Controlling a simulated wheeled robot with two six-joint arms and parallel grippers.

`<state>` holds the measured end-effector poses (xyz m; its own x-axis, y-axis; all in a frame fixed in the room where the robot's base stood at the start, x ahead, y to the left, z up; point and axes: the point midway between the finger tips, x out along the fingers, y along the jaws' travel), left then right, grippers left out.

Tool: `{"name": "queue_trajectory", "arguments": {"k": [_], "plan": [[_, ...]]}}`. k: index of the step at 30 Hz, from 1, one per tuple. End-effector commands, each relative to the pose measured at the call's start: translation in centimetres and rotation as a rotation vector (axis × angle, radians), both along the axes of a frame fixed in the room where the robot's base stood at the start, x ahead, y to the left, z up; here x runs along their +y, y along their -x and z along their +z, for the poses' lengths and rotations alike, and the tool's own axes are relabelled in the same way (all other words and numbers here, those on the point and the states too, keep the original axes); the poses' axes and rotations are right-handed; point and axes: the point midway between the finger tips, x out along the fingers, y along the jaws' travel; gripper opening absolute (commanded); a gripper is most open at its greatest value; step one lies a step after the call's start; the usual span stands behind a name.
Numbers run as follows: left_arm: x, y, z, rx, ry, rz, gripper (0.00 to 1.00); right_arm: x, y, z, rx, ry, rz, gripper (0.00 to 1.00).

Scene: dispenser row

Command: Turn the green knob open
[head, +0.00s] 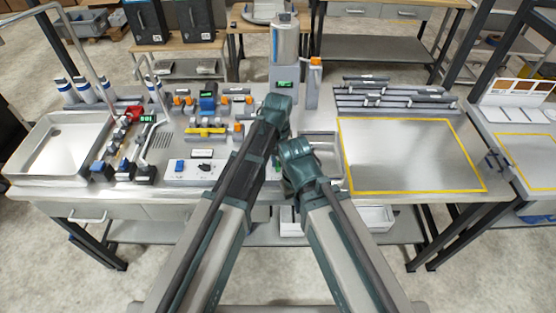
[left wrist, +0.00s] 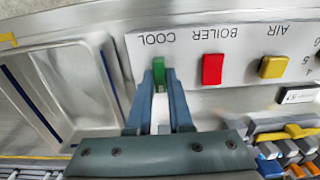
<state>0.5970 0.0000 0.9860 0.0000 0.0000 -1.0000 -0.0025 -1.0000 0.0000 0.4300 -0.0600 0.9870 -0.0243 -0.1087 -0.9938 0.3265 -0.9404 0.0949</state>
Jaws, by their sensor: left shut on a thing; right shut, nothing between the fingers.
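The green knob (left wrist: 159,72) stands on a pale panel under the label COOL, which reads upside down in the left wrist view. Its handle runs up and down in that picture. The two fingers of my left gripper (left wrist: 160,84) are shut on it, one on each side. In the head view my left gripper's wrist (head: 276,112) is over the bench, and my arms hide the knob. My right wrist (head: 297,158) is beside it, lower and to the right. The right fingers are hidden under the wrist.
A red knob (left wrist: 212,68) marked BOILER and a yellow knob (left wrist: 274,66) marked AIR are right of the green one. A metal basin (left wrist: 62,95) lies left of the panel. Small valves (head: 206,131) crowd the bench to the left. The yellow-framed area (head: 410,155) is clear.

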Motion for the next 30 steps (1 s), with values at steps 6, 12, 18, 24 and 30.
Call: {"name": "queue_trajectory", "arguments": {"k": [6, 12, 18, 24, 30], "plan": [[0.00, -0.01, 0.00, 0.000, 0.000, 0.019, 0.00, 0.00, 0.00, 0.00, 0.000, 0.000, 0.000, 0.00], [0.00, -0.01, 0.00, 0.000, 0.000, 0.020, 0.00, 0.00, 0.00, 0.00, 0.000, 0.000, 0.000, 0.00], [0.00, -0.01, 0.00, 0.000, 0.000, 0.020, 0.31, 0.00, 0.00, 0.00, 0.000, 0.000, 0.000, 0.00], [0.00, -0.01, 0.00, 0.000, 0.000, 0.019, 0.49, 0.00, 0.00, 0.00, 0.000, 0.000, 0.000, 0.00], [0.00, 0.00, 0.04, 0.000, 0.000, 0.018, 0.49, 0.00, 0.00, 0.04, 0.000, 0.000, 0.000, 0.00]]}}
